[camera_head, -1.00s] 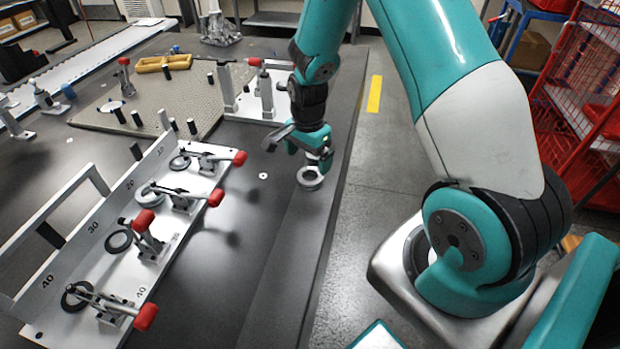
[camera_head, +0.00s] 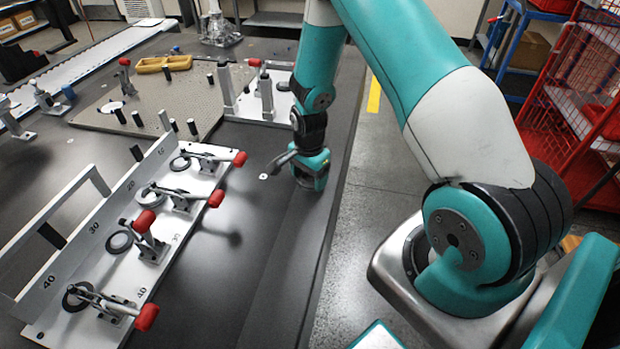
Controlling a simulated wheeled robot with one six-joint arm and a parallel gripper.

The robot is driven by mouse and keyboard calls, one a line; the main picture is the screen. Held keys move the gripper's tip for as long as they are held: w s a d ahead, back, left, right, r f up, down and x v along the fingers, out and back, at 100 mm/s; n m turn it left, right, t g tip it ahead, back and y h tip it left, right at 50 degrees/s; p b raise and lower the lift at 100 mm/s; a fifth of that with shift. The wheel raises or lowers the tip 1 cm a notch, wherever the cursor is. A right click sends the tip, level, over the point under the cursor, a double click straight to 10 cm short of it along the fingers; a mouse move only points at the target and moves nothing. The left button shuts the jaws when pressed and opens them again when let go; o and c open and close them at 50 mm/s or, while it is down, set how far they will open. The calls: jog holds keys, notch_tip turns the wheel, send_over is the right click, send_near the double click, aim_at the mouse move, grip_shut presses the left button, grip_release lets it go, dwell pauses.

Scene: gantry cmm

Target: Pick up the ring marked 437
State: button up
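My gripper (camera_head: 311,182) is low over the dark table (camera_head: 250,265), near its right edge. Its fingertips are hidden behind its own teal body, so I cannot see whether they are open or shut. A thick grey metal ring lay on the table under the gripper a second ago; it is now hidden by the gripper. Other rings sit on the clamp fixture: a far ring (camera_head: 180,162), a second ring (camera_head: 148,194), a third dark ring (camera_head: 119,241) and a near dark ring (camera_head: 76,298). I cannot read a 437 mark anywhere.
The white clamp fixture (camera_head: 178,225) with red-tipped toggle clamps (camera_head: 216,198) stands left of my gripper. A perforated plate (camera_head: 150,100) with posts is farther back. The table right in front of my gripper is clear.

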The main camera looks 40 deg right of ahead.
jog(key=c, duration=0.5)
jog(key=shift+r, duration=0.1)
